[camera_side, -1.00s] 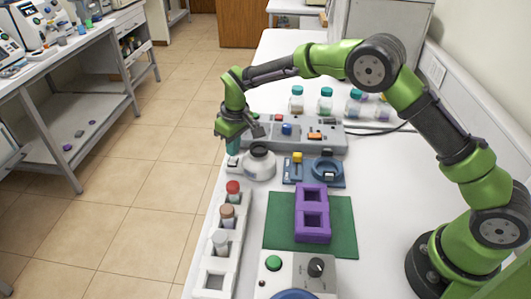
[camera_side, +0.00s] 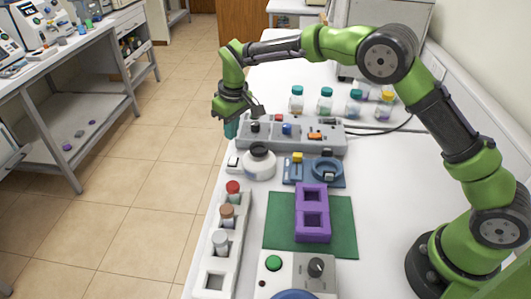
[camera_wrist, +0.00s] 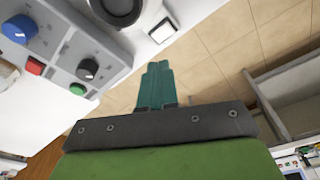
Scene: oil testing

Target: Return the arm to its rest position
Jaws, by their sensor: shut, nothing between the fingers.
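My green arm reaches across the white bench (camera_side: 375,195) toward its left edge in the side view. My gripper (camera_side: 231,129) hangs above the left edge of the bench, near the far-left end of the grey control panel (camera_side: 300,135). In the wrist view my gripper (camera_wrist: 157,68) shows its two teal fingers together, with nothing held between them. The control panel (camera_wrist: 62,45) lies at upper left there, apart from the fingers.
A white rack (camera_side: 226,250) holds several capped tubes. A purple block (camera_side: 312,213) sits on a green mat (camera_side: 342,225). Capped bottles (camera_side: 326,102) stand behind the panel. The right of the bench is clear.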

